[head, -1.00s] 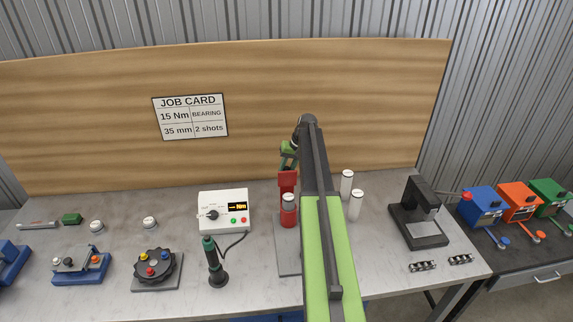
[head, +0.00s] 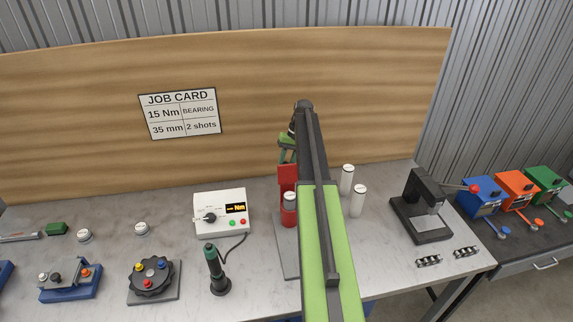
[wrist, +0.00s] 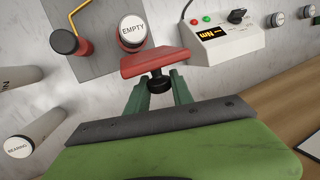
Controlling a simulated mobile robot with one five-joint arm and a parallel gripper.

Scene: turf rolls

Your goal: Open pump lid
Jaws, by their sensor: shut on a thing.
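The red pump (head: 289,218) stands on a grey plate behind my arm, which hides part of it. Its red lid (head: 288,176) stands raised, roughly upright, behind a white-topped cartridge (head: 290,197). In the wrist view the lid (wrist: 155,63) is a red plate with a black knob (wrist: 158,82) on its outer face. The cartridge top (wrist: 132,32) reads EMPTY and is uncovered. My gripper (wrist: 160,90) is shut on the knob with its dark green fingers. In the head view my gripper (head: 287,150) is at the lid's far side.
Two white cylinders (head: 347,179) (head: 358,200) stand right of my arm; one reads BEARING (wrist: 18,150) in the wrist view. A white control box (head: 220,212) and a green-topped tool (head: 216,270) stand left. The wooden back board (head: 380,100) rises close behind my gripper.

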